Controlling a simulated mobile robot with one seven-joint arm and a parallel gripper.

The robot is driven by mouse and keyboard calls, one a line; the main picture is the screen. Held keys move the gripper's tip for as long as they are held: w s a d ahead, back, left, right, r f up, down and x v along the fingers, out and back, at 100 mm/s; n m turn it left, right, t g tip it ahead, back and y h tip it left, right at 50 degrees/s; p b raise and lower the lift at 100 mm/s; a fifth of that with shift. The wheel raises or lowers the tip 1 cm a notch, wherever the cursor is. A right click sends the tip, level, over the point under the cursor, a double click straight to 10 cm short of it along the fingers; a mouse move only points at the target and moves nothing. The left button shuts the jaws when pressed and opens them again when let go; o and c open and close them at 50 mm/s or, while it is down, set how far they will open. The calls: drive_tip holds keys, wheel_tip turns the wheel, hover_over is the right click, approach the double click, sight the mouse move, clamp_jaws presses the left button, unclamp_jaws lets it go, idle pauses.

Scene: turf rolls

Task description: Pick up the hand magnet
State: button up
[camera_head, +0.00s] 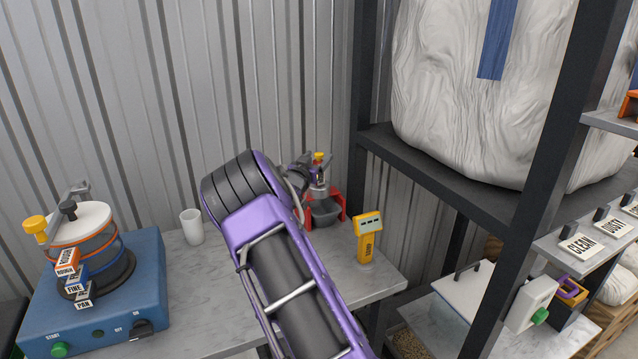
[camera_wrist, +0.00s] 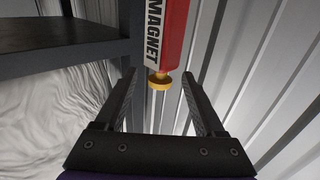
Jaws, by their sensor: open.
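The hand magnet (camera_wrist: 172,40) shows in the wrist view as a red body with a white label reading MAGNET and a yellow knob (camera_wrist: 160,80) at its end. The knob lies between the two black fingers of my gripper (camera_wrist: 159,76) in the picture, with space on each side. The fingers are open and hold nothing. In the head view, my gripper (camera_head: 311,172) is at the back of the bench, and a yellow knob (camera_head: 319,157) shows beside it. Most of the magnet there is hidden by my gripper and arm.
A blue sieve shaker (camera_head: 150,280) is far left. A dark shelf frame (camera_head: 360,60) rises close on the right.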

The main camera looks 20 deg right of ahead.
drive_tip(key=shift+c, duration=0.2)
clamp_jaws()
idle(1.0)
